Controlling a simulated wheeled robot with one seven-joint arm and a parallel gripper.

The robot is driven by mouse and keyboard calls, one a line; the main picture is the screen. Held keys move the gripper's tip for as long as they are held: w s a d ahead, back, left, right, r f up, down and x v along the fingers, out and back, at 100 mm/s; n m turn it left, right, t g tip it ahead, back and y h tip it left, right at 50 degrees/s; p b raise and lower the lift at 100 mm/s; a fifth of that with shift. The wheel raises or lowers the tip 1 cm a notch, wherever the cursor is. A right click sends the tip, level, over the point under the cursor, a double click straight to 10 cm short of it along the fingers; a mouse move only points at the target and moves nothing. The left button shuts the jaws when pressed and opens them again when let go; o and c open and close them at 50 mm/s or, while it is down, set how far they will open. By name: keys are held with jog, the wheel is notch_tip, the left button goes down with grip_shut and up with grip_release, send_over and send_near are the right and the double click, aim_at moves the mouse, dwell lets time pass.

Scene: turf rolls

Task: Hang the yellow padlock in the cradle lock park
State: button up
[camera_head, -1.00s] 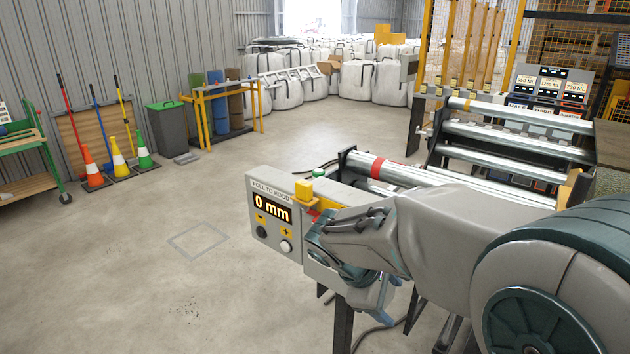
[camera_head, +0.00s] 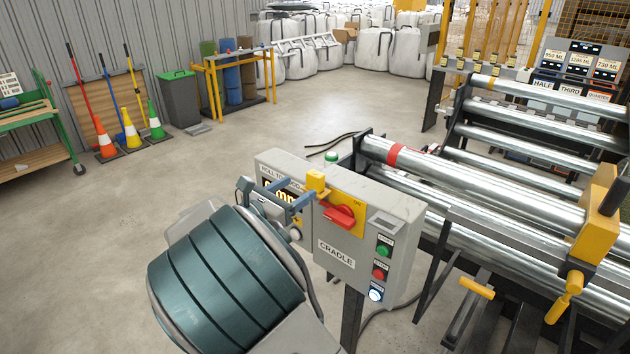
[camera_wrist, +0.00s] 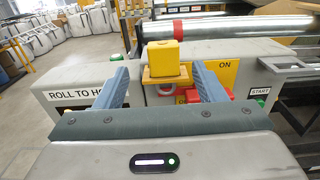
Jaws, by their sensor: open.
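The yellow padlock (camera_head: 317,181) is a small block at the top edge of the grey cradle box, beside the red rotary switch (camera_head: 339,217) on its yellow ON plate. In the wrist view the padlock (camera_wrist: 163,57) stands upright just above a small yellow ledge (camera_wrist: 166,81); I cannot make out its shackle. I cannot tell whether this ledge is the lock park. My gripper (camera_head: 275,192) is open and empty in front of the box. In the wrist view its blue fingers (camera_wrist: 158,70) are spread left and right of the padlock, apart from it.
The cradle box (camera_head: 375,200) carries green, red and white buttons. The roll-to-hood display box (camera_head: 275,165) adjoins it on the left, partly hidden by my gripper. Steel rollers (camera_head: 470,180) and a yellow handle (camera_head: 565,295) lie to the right. Open floor (camera_head: 90,240) is at the left.

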aim_at(320, 174)
jog(key=x, duration=0.3)
jog(key=shift+w+d, duration=0.2)
jog(key=shift+d, duration=0.05)
jog(key=x, duration=0.1)
jog(key=p+x, duration=0.1)
jog(key=x, duration=0.1)
jog(key=p+x, duration=0.1)
jog(key=shift+w+d+r, duration=0.2)
jog(key=shift+d+r, duration=0.15)
jog(key=shift+d, duration=0.05)
jog(key=shift+w+d+f, duration=0.1)
jog(key=shift+w+d, duration=0.05)
jog(key=shift+w, duration=0.1)
jog(key=c, duration=1.1)
